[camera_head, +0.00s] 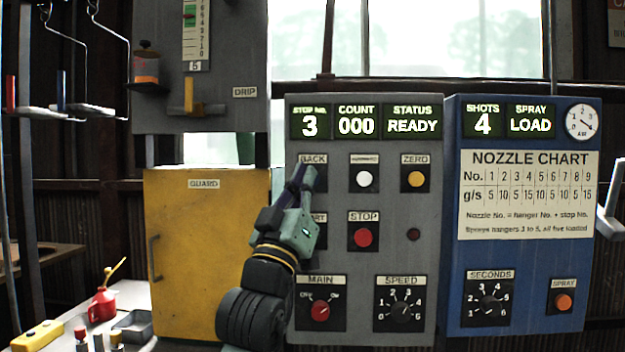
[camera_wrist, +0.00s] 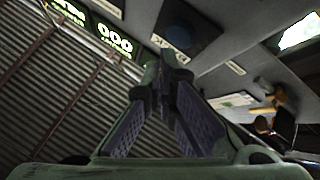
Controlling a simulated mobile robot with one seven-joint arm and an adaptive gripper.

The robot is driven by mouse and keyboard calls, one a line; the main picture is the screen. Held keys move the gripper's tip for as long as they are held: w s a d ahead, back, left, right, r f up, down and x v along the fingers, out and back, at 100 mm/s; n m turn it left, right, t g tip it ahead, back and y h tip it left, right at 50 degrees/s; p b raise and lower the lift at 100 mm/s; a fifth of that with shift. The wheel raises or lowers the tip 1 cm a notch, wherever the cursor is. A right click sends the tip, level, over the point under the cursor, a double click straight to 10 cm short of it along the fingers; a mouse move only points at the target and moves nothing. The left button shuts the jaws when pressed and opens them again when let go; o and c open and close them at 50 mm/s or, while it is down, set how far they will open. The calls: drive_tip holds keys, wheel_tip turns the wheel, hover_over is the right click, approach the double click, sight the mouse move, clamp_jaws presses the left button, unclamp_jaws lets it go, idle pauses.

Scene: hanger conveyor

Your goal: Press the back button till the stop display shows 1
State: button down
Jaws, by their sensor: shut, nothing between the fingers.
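The stop display (camera_head: 310,122) on the grey control panel shows 3. The BACK label (camera_head: 313,159) sits below it, and my gripper (camera_head: 305,174) is in front of the button plate under that label. The back button itself is hidden behind my fingers in the head view. My gripper is shut and empty. In the wrist view its fingertips (camera_wrist: 167,60) come together just below a dark square plate (camera_wrist: 178,27) on the panel. I cannot tell whether the fingertips touch the button.
A white button (camera_head: 364,179), a yellow ZERO button (camera_head: 415,179) and a red STOP button (camera_head: 363,237) are to the right. The MAIN knob (camera_head: 319,310) is below. The count display (camera_head: 356,123) reads 000 and the status display (camera_head: 413,123) READY. A yellow guard (camera_head: 200,260) stands left.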

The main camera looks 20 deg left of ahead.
drive_tip(key=shift+w, duration=0.15)
drive_tip(key=shift+w+a, duration=0.1)
drive_tip(key=shift+w, duration=0.15)
